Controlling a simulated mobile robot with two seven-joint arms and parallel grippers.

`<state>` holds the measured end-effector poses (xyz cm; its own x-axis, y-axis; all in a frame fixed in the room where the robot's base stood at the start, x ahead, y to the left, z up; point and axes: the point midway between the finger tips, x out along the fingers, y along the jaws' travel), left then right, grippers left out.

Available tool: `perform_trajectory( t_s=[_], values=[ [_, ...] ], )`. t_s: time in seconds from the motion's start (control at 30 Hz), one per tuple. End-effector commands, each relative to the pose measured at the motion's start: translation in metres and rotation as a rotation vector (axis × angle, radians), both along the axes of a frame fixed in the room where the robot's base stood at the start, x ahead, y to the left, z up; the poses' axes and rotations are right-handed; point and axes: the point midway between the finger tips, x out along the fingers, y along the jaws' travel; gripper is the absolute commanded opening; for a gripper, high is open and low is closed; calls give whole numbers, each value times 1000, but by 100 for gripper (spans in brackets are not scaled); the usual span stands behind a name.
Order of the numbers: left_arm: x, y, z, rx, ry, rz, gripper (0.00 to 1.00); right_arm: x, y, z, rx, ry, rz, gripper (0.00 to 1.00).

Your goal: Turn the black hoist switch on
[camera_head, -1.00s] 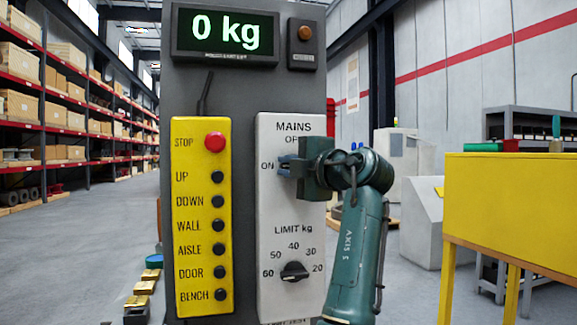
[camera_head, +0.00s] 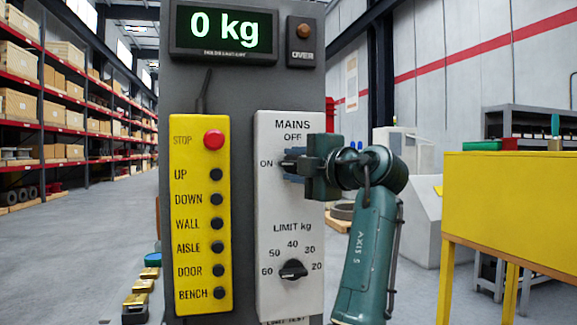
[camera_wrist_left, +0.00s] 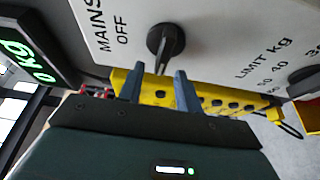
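The black MAINS switch knob (camera_head: 287,164) is on the white panel (camera_head: 275,215), right beside the printed ON and below OFF. In the left wrist view the knob (camera_wrist_left: 165,46) shows a narrow handle lying toward the ON side. My left gripper (camera_head: 296,170) is in front of the knob, partly covering it in the head view. My right gripper is not in view.
A second black knob (camera_head: 292,270), LIMIT kg, is lower on the same panel. A yellow button box (camera_head: 202,255) with a red STOP button (camera_head: 214,139) hangs to the left. A lit display (camera_head: 223,28) above reads 0 kg. A yellow table (camera_head: 510,200) stands at right.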

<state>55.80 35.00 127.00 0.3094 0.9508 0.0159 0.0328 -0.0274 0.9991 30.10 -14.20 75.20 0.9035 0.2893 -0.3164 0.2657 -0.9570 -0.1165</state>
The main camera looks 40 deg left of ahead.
Motion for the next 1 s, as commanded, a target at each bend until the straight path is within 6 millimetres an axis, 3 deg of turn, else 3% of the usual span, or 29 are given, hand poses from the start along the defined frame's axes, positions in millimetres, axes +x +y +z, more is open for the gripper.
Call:
perform_trajectory(
  t_s=[0.3, 0.5, 1.0],
  values=[
    [-21, -69, -2, 0, 0, -4, 35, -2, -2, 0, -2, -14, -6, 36],
    [-30, -95, -2, 0, 0, -3, 35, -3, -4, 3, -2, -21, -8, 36],
    [-33, -103, -2, -1, 0, -1, 35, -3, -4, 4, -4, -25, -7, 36]
  ],
)
